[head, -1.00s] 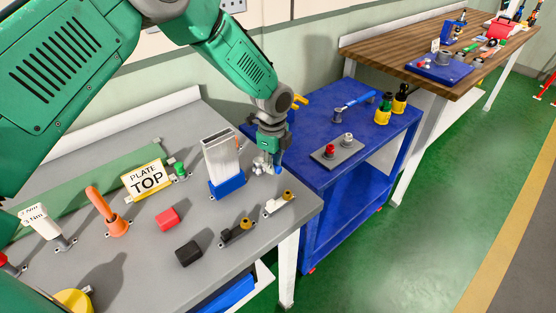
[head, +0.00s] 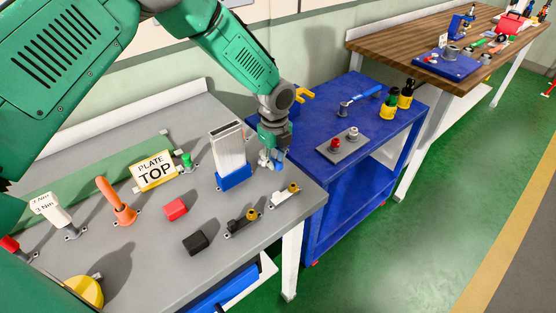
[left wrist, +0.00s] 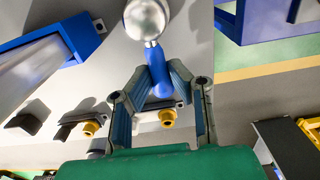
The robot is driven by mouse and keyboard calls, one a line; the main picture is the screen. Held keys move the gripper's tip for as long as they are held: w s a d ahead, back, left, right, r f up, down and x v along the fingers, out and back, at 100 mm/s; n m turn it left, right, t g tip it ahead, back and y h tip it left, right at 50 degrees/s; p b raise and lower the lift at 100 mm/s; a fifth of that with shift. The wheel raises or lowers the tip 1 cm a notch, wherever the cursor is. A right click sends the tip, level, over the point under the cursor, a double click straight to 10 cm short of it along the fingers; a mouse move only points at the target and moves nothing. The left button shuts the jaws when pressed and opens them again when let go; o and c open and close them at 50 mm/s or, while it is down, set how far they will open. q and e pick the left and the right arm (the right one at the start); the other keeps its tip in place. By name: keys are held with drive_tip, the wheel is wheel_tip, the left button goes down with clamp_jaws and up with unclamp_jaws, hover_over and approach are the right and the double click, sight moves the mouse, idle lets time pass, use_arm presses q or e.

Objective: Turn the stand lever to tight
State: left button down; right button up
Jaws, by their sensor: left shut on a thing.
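The stand lever (left wrist: 154,56) is a blue handle with a silver ball (left wrist: 146,19) at its end in the left wrist view. My left gripper (left wrist: 157,72) is shut on the blue handle, with a finger on each side. In the head view my left gripper (head: 270,160) is low over the grey bench, just right of the blue stand base (head: 234,177) holding an upright aluminium profile (head: 229,147). The lever is mostly hidden by the gripper there. Any tight marking cannot be made out. My right gripper is not in view.
Two small clamps with yellow-brown knobs (head: 285,195) (head: 243,222) sit near the bench's front right edge. A red block (head: 175,209), a black block (head: 196,242) and a "PLATE TOP" sign (head: 154,171) are to the left. A blue cart (head: 335,185) stands right of the bench.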

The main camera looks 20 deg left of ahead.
sight(273, 159)
use_arm(q)
drive_tip(key=shift+w+a, duration=0.2)
drive_tip(key=shift+a, duration=0.15)
drive_tip(key=c, duration=1.5)
unclamp_jaws()
drive_tip(key=shift+c, duration=0.2)
drive_tip(key=shift+w+a+f, duration=0.1)
drive_tip(key=shift+a+f, duration=0.05)
drive_tip(key=shift+a, duration=0.1)
wheel_tip(273, 159, up, 12)
drive_tip(key=shift+a+f, duration=0.15)
drive_tip(key=shift+a, duration=0.2)
drive_tip(key=shift+d, duration=0.1)
drive_tip(key=shift+d, duration=0.3)
